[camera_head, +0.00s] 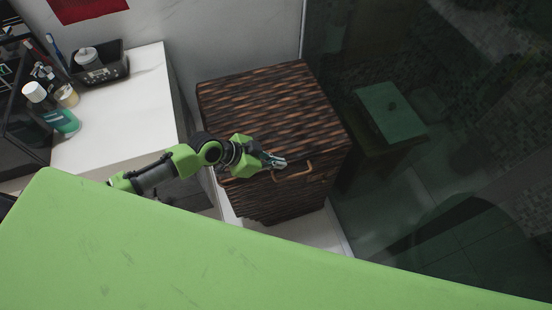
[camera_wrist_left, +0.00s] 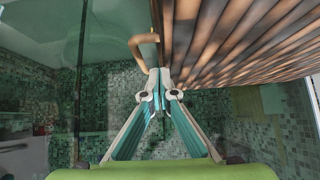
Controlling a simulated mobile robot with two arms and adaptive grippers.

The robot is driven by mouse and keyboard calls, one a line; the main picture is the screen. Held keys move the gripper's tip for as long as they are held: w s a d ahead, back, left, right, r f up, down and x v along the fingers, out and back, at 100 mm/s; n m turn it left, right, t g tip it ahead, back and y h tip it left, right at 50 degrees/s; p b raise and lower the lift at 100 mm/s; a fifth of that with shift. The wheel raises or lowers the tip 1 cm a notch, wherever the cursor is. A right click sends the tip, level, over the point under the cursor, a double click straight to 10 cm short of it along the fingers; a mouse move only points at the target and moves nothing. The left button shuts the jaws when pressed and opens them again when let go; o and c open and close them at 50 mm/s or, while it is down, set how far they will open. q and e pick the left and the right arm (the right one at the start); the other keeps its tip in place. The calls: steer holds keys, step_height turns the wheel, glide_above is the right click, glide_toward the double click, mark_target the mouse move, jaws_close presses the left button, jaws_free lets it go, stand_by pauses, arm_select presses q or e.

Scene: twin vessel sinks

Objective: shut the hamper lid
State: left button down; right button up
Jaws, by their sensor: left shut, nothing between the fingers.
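The brown woven hamper (camera_head: 290,202) stands on the floor between the white counter and the glass. Its lid (camera_head: 265,97) lies flat across the top and looks down; I cannot tell whether a thin gap is left at the front edge. A tan loop handle (camera_head: 293,172) is on the front near the lid edge. My left gripper (camera_head: 281,163) is shut and empty at the front edge, just left of the handle. In the left wrist view the closed fingertips (camera_wrist_left: 159,76) are close to the handle (camera_wrist_left: 142,45) and the woven slats (camera_wrist_left: 235,35). Contact cannot be told. My right gripper is not in view.
A white counter (camera_head: 130,125) on the left holds a dark tray (camera_head: 100,65), a bottle with teal liquid (camera_head: 62,122) and other toiletries. A glass panel is right of the hamper, with a green-topped stool (camera_head: 388,110) behind it.

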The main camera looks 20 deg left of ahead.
arm_select(q)
steer(key=w+d+r+v, duration=0.1)
steer(key=v, duration=1.1)
steer(key=s+d+f+n, duration=0.1)
steer(key=s+d, duration=0.5)
steer(key=s, duration=0.1)
steer(key=s+a+n+g+y, duration=0.2)
steer(key=s+a+n+y, duration=0.55)
steer(key=s+a, duration=0.2)
steer(key=s+f+g, duration=0.1)
steer(key=s+f, duration=0.1)
steer(key=f, duration=1.3)
steer(key=s+f, duration=0.2)
steer(key=f, duration=1.2)
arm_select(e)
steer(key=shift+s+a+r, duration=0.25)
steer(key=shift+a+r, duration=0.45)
arm_select(q)
steer(key=s+a+f+g, duration=0.1)
steer(key=s+a+f, duration=0.2)
steer(key=s+f, duration=1.1)
steer(key=shift+s+f, duration=0.25)
steer(key=shift+s, duration=0.65)
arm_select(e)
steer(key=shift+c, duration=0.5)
